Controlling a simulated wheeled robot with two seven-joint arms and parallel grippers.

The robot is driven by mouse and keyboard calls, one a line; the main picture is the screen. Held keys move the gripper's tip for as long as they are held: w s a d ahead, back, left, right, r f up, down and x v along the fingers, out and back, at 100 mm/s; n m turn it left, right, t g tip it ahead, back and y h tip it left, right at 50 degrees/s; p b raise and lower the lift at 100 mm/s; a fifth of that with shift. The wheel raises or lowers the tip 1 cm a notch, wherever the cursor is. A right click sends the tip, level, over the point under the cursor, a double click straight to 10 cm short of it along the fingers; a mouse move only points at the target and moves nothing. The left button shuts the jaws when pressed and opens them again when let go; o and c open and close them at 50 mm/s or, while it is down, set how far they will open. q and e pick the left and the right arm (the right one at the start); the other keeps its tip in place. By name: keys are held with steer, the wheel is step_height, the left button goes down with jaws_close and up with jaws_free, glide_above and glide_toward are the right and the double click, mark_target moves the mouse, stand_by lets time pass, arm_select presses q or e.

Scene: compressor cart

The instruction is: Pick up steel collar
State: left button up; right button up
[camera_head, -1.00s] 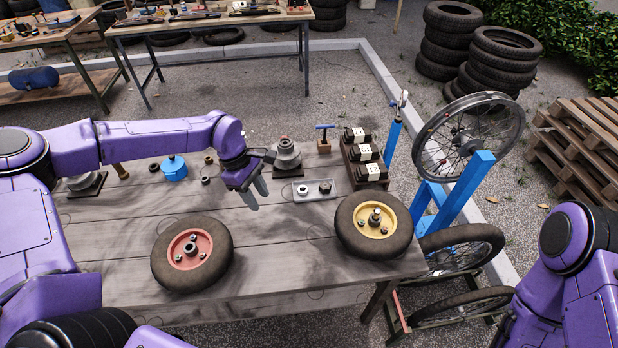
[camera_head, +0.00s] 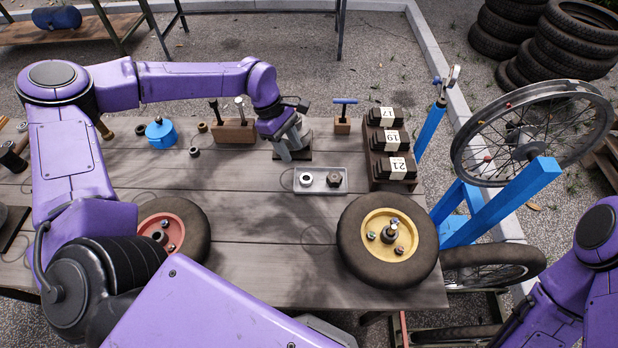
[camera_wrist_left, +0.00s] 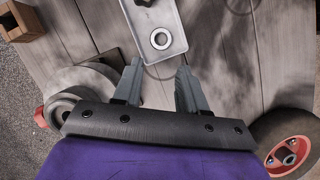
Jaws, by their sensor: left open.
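The steel collar (camera_head: 305,179) is a small bright ring at the left end of a shallow grey tray (camera_head: 320,189) on the workbench. In the left wrist view the collar (camera_wrist_left: 160,39) lies flat in the tray, just beyond the gap between my fingertips. My left gripper (camera_head: 293,153) is open and empty, above the bench behind and slightly left of the collar in the head view. A dark nut-like part (camera_head: 335,179) sits in the tray's right end. My right arm shows at the right edge, but its gripper is out of view.
A grey round-based fixture (camera_head: 303,133) stands right beside my left gripper. A rack of numbered black blocks (camera_head: 389,145) is right of the tray. A yellow-hubbed wheel (camera_head: 388,240) and a red-hubbed wheel (camera_head: 176,228) lie in front. Bench boards between them are clear.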

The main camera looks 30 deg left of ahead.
mark_target(307, 181)
arm_select(q)
steer(key=p+x, duration=0.3)
steer(key=x, duration=0.6)
steer(key=shift+d+f, duration=0.1)
steer(key=shift+f, duration=0.2)
steer(key=c, duration=0.7)
steer(key=shift+r, duration=0.15)
